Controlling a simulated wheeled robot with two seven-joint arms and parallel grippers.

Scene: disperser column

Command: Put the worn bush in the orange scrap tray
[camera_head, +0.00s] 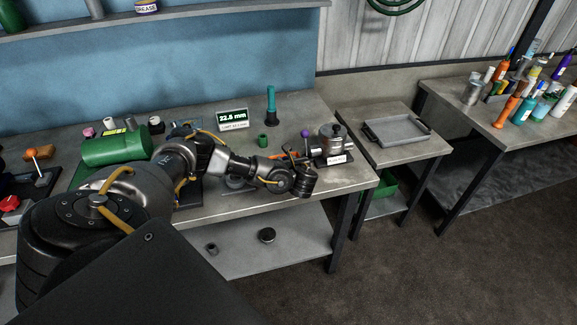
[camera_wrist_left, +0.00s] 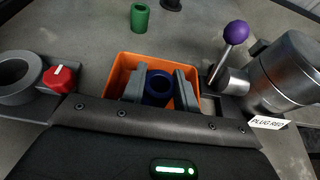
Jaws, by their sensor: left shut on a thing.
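My left gripper (camera_wrist_left: 160,90) is shut on a blue ring-shaped bush (camera_wrist_left: 158,86), gripped between its two grey fingers. In the left wrist view the bush and fingertips appear over the open orange scrap tray (camera_wrist_left: 122,66); I cannot tell whether the bush touches its floor. In the head view my left gripper (camera_head: 306,178) is at the bench's right part, and only a bit of the orange tray (camera_head: 282,155) shows behind the arm. The bush is hidden there. My right gripper is not in view.
A green bush (camera_head: 263,140) stands behind the tray. A metal pot fixture (camera_head: 331,140) and purple-knobbed lever (camera_wrist_left: 235,33) stand close on the right. A grey ring fixture with a red knob (camera_wrist_left: 60,77) is on the left. A display (camera_head: 232,118) reads 22.5 mm.

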